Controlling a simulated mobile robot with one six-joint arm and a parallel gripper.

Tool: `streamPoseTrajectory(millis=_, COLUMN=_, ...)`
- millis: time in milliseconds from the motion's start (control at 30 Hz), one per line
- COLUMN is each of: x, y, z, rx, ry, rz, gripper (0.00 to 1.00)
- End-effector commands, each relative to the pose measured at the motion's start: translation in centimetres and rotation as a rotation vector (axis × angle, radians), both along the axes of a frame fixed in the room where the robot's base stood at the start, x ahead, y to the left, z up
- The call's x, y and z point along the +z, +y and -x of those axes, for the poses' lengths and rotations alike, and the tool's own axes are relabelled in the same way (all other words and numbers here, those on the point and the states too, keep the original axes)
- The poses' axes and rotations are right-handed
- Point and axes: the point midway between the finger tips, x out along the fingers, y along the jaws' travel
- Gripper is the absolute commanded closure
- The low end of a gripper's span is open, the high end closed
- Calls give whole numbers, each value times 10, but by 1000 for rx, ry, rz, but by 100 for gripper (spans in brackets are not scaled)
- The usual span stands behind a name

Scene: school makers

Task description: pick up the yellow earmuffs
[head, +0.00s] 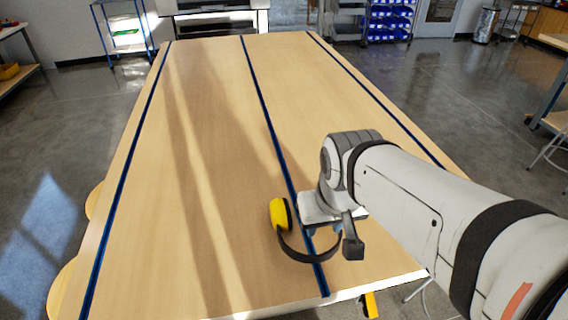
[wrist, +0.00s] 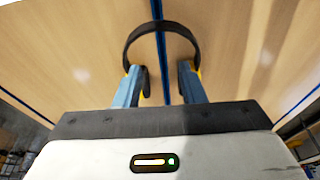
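The yellow earmuffs lie on the wooden table near its front end. In the head view, one yellow cup (head: 279,213) and the black headband (head: 308,258) show; my gripper (head: 328,233) is low beside them and hides the other cup. In the wrist view, the headband (wrist: 160,28) arches beyond my gripper (wrist: 159,72). Its two blue fingers are spread wide, one over each cup, with dark padding and a little yellow showing beside them. A clear gap shows between the fingers. I cannot tell whether they touch the cups.
The long wooden table (head: 205,130) is otherwise clear, with blue strips running along it. Its front edge is close to the earmuffs. Shelves with blue bins (head: 390,18) stand far back, off the table.

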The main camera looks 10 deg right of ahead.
Motion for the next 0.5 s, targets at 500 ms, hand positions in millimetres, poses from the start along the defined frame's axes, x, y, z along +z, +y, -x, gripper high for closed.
streamPoseTrajectory(millis=500, x=-6, y=15, z=-71, rx=2, ry=136, rz=-12, gripper=33)
